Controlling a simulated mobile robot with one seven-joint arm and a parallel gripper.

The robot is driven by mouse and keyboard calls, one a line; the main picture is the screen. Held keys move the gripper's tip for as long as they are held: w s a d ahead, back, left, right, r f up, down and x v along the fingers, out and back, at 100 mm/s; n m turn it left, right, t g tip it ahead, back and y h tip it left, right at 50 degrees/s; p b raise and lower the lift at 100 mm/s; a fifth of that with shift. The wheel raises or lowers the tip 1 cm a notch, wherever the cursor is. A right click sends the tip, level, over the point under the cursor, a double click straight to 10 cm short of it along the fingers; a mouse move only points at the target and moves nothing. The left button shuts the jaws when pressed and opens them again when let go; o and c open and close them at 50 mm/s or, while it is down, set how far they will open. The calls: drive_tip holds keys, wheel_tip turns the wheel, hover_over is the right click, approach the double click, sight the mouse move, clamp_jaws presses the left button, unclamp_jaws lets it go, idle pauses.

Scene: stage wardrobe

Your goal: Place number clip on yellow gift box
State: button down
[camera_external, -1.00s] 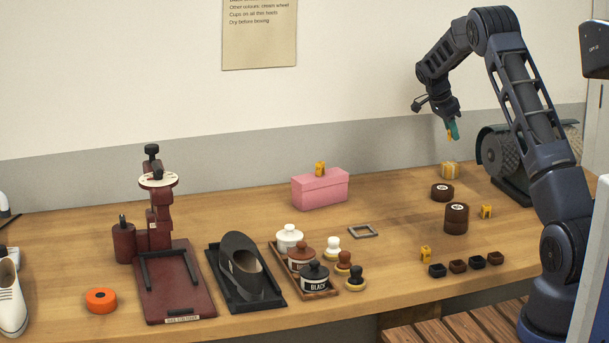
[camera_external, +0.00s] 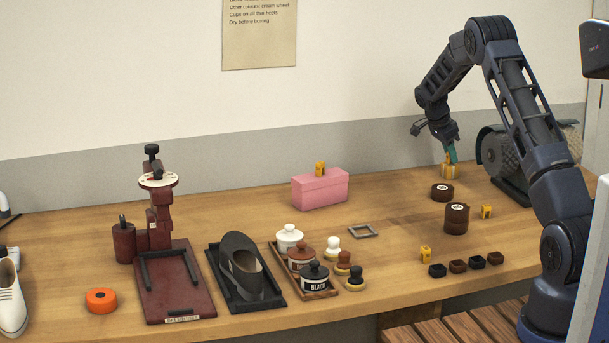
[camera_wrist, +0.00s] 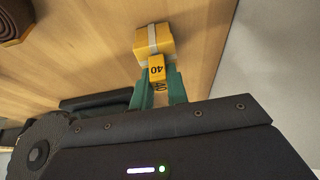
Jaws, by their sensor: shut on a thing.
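The yellow gift box (camera_external: 451,171), with a pale band around it, stands on the table at the back right, below my gripper. My gripper (camera_external: 451,152) points down with teal fingers and is shut on a yellow number clip marked 40. In the wrist view the clip (camera_wrist: 157,70) sits between the teal fingertips (camera_wrist: 158,88) and overlaps the near edge of the yellow gift box (camera_wrist: 154,41). I cannot tell whether the clip touches the box. The fingers hide part of the clip.
A pink box (camera_external: 320,188) with a yellow clip on top stands to the left. Brown rolls (camera_external: 456,218) and other yellow clips (camera_external: 486,212) stand in front. A dark ridged roller (camera_external: 495,150) is close on the right.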

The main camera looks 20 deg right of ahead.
drive_tip(key=shift+f, duration=0.15)
drive_tip(key=c, duration=1.4)
unclamp_jaws()
